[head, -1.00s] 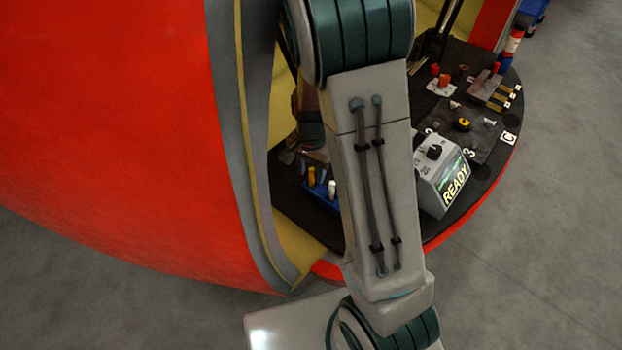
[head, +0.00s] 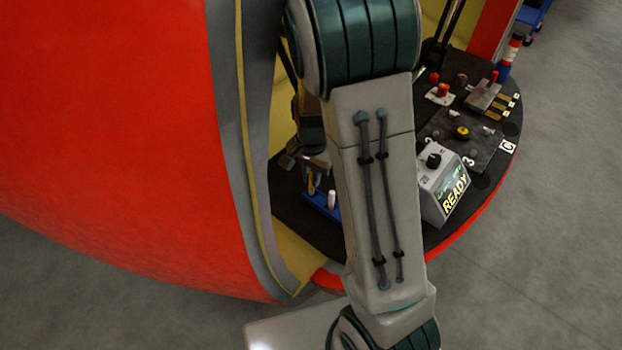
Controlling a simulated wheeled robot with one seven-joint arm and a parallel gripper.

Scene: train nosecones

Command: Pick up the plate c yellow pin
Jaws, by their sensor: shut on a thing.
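The yellow pin (head: 311,186) stands in a small blue holder (head: 321,207) on the dark deck, left of my arm. My gripper (head: 312,176) is over it with its fingertips around its upper part, shut on it. The pin's lower end is at the holder; I cannot tell whether it is lifted. A white pin (head: 331,199) stands just to the right in the same holder. My forearm covers the deck right of the holder, and much of my gripper is small and dark.
A grey box reading READY (head: 455,195), with a black knob, stands right of my arm. Behind it are a dark plate with a yellow-topped knob (head: 461,132) and red parts (head: 442,90). The large red shell (head: 110,130) walls off the left.

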